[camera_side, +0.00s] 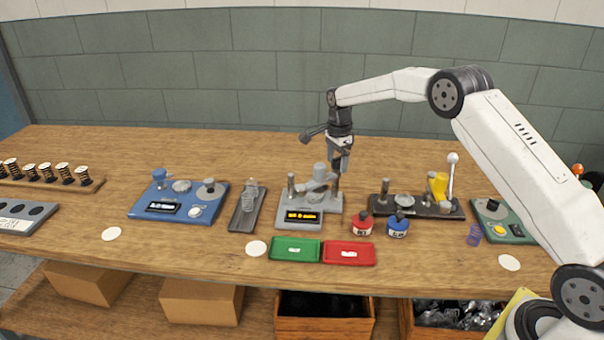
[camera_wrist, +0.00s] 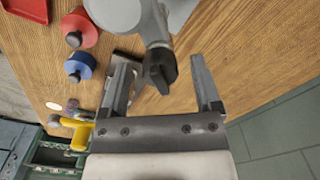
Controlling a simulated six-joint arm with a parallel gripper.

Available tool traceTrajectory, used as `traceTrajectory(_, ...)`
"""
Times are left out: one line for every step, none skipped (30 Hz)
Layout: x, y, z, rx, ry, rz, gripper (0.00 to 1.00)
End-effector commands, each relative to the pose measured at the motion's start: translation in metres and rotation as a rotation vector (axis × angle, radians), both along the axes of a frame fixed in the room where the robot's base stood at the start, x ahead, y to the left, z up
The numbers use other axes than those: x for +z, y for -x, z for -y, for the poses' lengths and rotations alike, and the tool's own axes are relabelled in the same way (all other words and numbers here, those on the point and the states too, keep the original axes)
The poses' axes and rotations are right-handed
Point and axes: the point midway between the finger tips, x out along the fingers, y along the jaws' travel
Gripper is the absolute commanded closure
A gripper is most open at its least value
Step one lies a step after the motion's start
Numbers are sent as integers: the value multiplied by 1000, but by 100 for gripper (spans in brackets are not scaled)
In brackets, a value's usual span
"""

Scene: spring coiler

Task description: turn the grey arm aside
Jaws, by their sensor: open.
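The grey arm (camera_side: 318,183) lies across the top of the grey machine (camera_side: 308,217) with the lit amber display. Its black-tipped end shows in the wrist view; the grey part of the arm (camera_wrist: 151,24) runs up from that tip. My gripper (camera_side: 341,168) hangs just above the right end of the arm, pointing down. In the wrist view my gripper (camera_wrist: 159,62) is open, with the black tip appearing between its fingers. I cannot tell whether either finger touches it.
Red (camera_side: 362,225) and blue (camera_side: 398,225) bottles stand right of the machine. Green (camera_side: 296,259) and red (camera_side: 348,262) trays lie in front. A dark press with a yellow part (camera_side: 438,184) is to the right, a grey fixture (camera_side: 240,221) to the left. The table behind is clear.

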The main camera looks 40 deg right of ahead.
Motion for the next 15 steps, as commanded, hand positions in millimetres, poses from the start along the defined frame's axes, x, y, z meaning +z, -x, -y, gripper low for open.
traceTrajectory(0,0,0,0,0,0,19)
traceTrajectory(0,0,0,0,0,0,19)
traceTrajectory(0,0,0,0,0,0,19)
traceTrajectory(0,0,0,0,0,0,19)
traceTrajectory(0,0,0,0,0,0,19)
traceTrajectory(0,0,0,0,0,0,25)
traceTrajectory(0,0,0,0,0,0,34)
traceTrajectory(0,0,0,0,0,0,44)
traceTrajectory(0,0,0,0,0,0,57)
traceTrajectory(0,0,0,0,0,0,66)
traceTrajectory(0,0,0,0,0,0,76)
traceTrajectory(0,0,0,0,0,0,88)
traceTrajectory(0,0,0,0,0,0,98)
traceTrajectory(0,0,0,0,0,0,100)
traceTrajectory(0,0,0,0,0,0,100)
